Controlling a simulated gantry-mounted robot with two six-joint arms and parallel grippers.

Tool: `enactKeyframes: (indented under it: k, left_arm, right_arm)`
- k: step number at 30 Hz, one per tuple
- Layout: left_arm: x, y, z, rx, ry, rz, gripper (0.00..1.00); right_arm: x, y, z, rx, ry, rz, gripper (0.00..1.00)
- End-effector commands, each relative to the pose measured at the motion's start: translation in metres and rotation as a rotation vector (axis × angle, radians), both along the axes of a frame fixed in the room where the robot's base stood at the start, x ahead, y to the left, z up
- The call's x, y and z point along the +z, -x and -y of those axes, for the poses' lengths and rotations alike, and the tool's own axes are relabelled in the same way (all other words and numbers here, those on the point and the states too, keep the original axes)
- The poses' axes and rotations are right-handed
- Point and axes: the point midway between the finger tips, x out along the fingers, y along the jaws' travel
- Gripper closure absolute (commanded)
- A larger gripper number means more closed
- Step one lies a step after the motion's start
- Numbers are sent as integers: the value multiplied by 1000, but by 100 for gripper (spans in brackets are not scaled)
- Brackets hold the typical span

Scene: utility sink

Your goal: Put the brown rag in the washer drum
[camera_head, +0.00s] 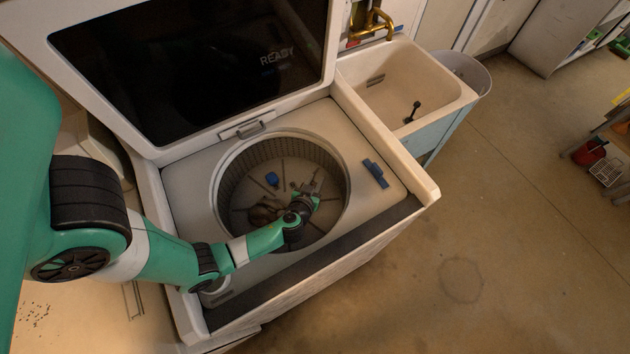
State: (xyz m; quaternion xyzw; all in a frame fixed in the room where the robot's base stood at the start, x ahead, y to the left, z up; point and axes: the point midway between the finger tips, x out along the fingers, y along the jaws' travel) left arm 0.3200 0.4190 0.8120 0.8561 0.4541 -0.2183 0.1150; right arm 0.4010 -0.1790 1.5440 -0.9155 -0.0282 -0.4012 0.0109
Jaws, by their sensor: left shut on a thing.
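The washer (385,205) has its lid raised, and its round drum (228,190) is open from above. My left gripper (303,200) reaches down into the drum opening from the lower left. It is shut on the brown rag (262,213), a dark crumpled bundle just left of the gripper inside the drum's outline. The fingertips are small and partly hidden by the wrist, so the exact grip is hard to see. I cannot tell whether the rag touches the drum floor. My right gripper is not in view.
A small blue item (272,179) lies in the drum. Another blue object (375,172) rests on the washer top, right of the opening. The raised lid (190,60) stands behind. A utility sink (400,85) with a brass tap adjoins at the right.

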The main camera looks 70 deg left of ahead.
Motion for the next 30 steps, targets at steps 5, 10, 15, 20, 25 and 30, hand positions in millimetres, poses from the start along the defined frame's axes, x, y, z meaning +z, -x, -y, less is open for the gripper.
enactKeyframes:
  k: [5,10,15,20,25,30]
  left_arm:
    - [-6,0,0,0,0,1,100]
    - [-8,0,0,0,1,0,100]
    - [-8,1,0,0,2,-1,51]
    - [-8,1,0,0,1,-2,41]
    - [-8,1,0,0,2,-3,41]
    - [8,1,0,0,1,-4,41]
  right_arm:
    - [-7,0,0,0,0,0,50]
    - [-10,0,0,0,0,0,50]
    - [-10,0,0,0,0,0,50]
    - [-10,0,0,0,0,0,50]
    - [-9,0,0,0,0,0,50]
    - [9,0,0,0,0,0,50]
